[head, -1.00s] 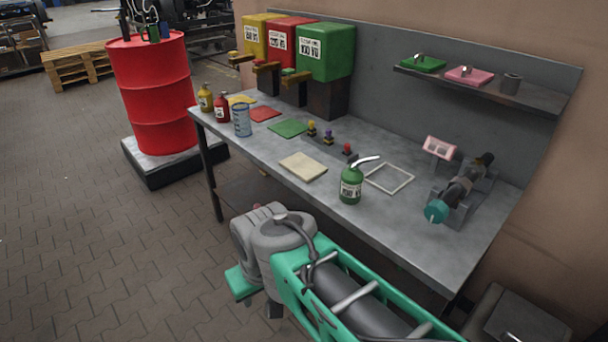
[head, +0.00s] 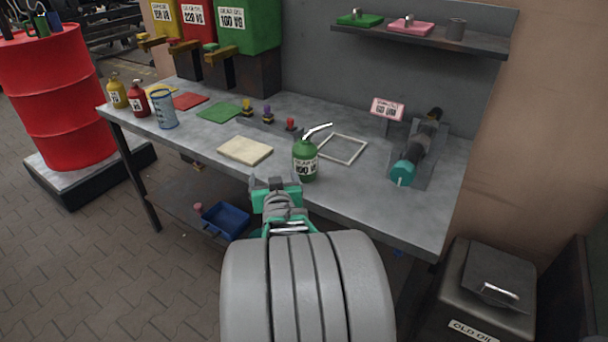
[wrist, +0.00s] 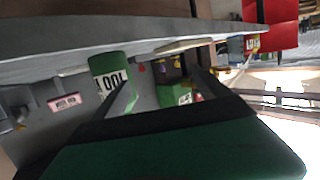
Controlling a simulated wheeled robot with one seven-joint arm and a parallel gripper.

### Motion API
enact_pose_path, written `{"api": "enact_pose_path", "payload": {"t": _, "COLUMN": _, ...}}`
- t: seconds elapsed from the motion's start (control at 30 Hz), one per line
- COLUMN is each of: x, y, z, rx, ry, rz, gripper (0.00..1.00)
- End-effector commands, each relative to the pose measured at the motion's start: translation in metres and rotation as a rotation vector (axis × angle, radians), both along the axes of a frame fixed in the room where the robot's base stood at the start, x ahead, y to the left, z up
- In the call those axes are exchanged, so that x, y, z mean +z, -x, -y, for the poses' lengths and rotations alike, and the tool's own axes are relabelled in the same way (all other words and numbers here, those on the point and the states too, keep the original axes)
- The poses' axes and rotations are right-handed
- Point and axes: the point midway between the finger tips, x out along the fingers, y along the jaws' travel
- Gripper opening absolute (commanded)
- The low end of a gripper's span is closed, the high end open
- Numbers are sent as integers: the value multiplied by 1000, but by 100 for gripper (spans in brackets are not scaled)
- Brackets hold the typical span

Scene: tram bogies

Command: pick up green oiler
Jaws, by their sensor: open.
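The green oiler (head: 305,162) stands upright on the workbench near its front edge, with a white label and a thin silver spout pointing up and right. In the wrist view the oiler (wrist: 110,70) shows as a green cylinder beside the left finger, not between the fingers; its spout is not visible there. My gripper (head: 275,183) is in front of the bench edge, just left of and nearer than the oiler. In the wrist view my gripper (wrist: 163,88) has its two dark fingers apart, with nothing held.
The workbench (head: 350,205) also holds a beige pad (head: 245,150), an empty frame (head: 342,148), a teal-ended shaft on a stand (head: 405,170), and yellow (head: 118,93) and red (head: 138,99) oilers at the left. A shelf (head: 430,38) hangs behind. An old-oil bin (head: 490,290) stands right.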

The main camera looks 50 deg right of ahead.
Motion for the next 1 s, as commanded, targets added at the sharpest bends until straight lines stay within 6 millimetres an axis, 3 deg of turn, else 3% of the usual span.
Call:
{"api": "enact_pose_path", "payload": {"t": 0.03, "x": -8, "y": 19, "z": 25, "rx": -63, "ry": 46, "rz": 49, "gripper": 89}}
{"api": "enact_pose_path", "payload": {"t": 0.1, "x": -2, "y": 40, "z": 46, "rx": -122, "ry": 107, "rz": 105, "gripper": 89}}
{"api": "enact_pose_path", "payload": {"t": 0.23, "x": 5, "y": 56, "z": 66, "rx": -173, "ry": 164, "rz": 154, "gripper": 89}}
{"api": "enact_pose_path", "payload": {"t": 0.7, "x": 6, "y": 11, "z": 120, "rx": -173, "ry": 170, "rz": 158, "gripper": 89}}
{"api": "enact_pose_path", "payload": {"t": 0.93, "x": 6, "y": 9, "z": 123, "rx": -173, "ry": 170, "rz": 158, "gripper": 89}}
{"api": "enact_pose_path", "payload": {"t": 1.0, "x": 7, "y": 9, "z": 123, "rx": -173, "ry": 170, "rz": 158, "gripper": 84}}
